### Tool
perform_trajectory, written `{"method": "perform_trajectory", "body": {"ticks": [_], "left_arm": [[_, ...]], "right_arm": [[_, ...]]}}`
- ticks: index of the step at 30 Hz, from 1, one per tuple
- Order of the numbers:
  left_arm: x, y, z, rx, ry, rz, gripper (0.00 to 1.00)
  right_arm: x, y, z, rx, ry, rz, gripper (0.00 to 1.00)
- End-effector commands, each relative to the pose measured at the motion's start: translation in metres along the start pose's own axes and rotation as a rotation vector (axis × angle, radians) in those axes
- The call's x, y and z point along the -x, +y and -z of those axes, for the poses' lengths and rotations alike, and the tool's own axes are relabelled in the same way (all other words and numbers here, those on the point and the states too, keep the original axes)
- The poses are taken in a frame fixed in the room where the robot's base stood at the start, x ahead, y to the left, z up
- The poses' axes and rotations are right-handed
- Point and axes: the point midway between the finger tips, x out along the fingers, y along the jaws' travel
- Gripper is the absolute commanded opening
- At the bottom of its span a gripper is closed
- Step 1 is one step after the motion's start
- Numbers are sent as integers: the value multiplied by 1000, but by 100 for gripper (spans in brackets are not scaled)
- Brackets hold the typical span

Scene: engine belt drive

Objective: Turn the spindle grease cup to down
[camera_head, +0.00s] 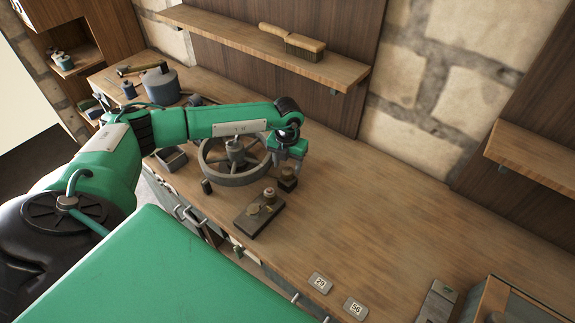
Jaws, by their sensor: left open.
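A dark block with a round brass-coloured cap (288,172) stands on the bench beside the large spoked wheel (215,176). A dark flat base (246,224) in front of it carries small brass-coloured round parts (269,194). I cannot tell for sure which of these is the spindle grease cup, or which way it is set. My left gripper (289,163) is open and hangs just above the capped block, close to it. Whether its fingers touch the cap cannot be told. My right gripper is not in view.
A small dark cylinder (207,187) and an open dark tray (172,159) stand near the wheel. A grey pot (161,84) and a hammer (139,69) are at the back left. Numbered tags (320,283) lie at the front edge. The bench's right side is mostly clear. A shelf (265,47) holds a brush (291,41).

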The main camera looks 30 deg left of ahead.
Motion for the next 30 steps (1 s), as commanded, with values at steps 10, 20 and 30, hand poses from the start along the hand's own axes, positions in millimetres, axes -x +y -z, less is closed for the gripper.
{"method": "perform_trajectory", "body": {"ticks": [10, 20, 30], "left_arm": [[-29, -1, 0, -1, 0, 1, 55], [-29, 0, 0, -1, 0, 1, 36], [-30, 0, 0, -10, -1, 1, 11]], "right_arm": [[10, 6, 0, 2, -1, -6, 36], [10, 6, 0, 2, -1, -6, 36], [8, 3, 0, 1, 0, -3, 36]]}}
